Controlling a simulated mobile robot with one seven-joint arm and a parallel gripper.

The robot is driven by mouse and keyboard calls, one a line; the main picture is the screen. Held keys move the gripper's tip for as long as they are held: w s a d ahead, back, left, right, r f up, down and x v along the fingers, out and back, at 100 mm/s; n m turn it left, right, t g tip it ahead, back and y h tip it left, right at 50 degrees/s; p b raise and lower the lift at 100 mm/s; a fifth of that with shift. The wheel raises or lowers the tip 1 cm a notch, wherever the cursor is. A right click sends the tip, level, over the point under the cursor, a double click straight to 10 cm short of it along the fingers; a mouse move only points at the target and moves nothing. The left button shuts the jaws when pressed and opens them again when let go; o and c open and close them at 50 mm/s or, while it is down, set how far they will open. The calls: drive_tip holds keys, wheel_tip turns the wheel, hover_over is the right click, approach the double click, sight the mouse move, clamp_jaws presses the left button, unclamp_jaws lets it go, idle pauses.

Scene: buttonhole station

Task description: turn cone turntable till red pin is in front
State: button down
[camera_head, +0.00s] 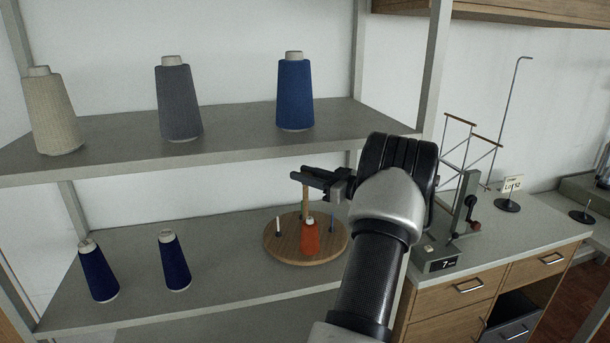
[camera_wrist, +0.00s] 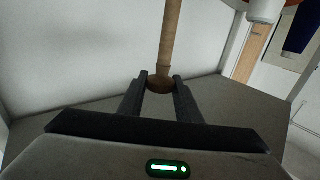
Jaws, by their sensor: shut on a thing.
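The round wooden turntable (camera_head: 281,249) sits on the lower shelf, with an upright wooden post (camera_head: 305,201) on it. My gripper (camera_head: 300,175) is at the upper part of this post, its fingers shut on it. The post (camera_wrist: 169,45) also shows between the fingertips (camera_wrist: 160,80) in the wrist view. An orange-red cone (camera_head: 310,239) with a pale tip stands at the turntable's front. A white pin (camera_head: 278,225) is at its left and a blue pin (camera_head: 332,218) at its right. I cannot make out a separate red pin.
Two navy cones (camera_head: 98,274) (camera_head: 174,263) stand left on the lower shelf (camera_head: 210,307). Beige, grey and blue cones stand on the upper shelf (camera_head: 240,143), above my gripper. A device with a lever and display (camera_head: 443,263) is at the right.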

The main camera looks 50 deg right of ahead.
drive_tip(key=c, duration=1.3)
unclamp_jaws()
drive_tip(key=s, duration=1.2)
drive_tip(key=shift+d+b, duration=0.45)
drive_tip(key=shift+c, duration=0.3)
